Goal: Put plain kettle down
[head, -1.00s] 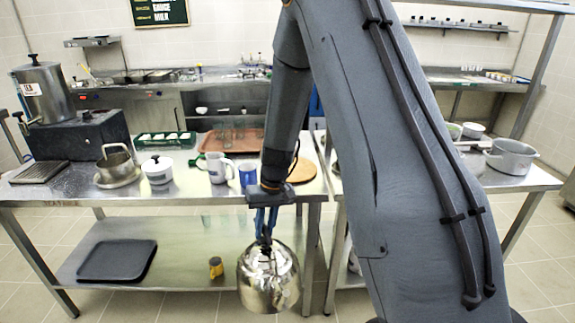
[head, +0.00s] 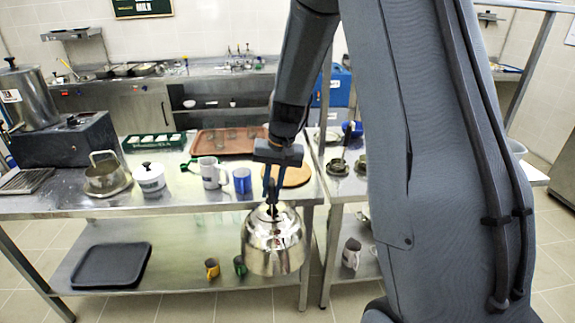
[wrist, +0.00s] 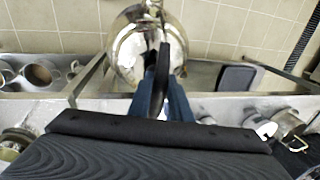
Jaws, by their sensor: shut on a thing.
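The plain kettle (head: 273,243) is a shiny metal kettle with a dark handle. It hangs upright from my gripper (head: 271,196) in the head view, in front of the steel table's front edge. My gripper is shut on its handle. In the wrist view the kettle (wrist: 135,48) hangs beyond my gripper (wrist: 160,85), with the black handle between the blue fingers. The kettle's underside is not visible, and it appears clear of any surface.
The steel table (head: 160,203) holds a lidded white pot (head: 149,177), a steel pot (head: 105,176), a white mug (head: 211,172), a blue mug (head: 242,180), a round wooden board (head: 291,174) and a brown tray (head: 222,142). A black tray (head: 110,265) lies on the lower shelf.

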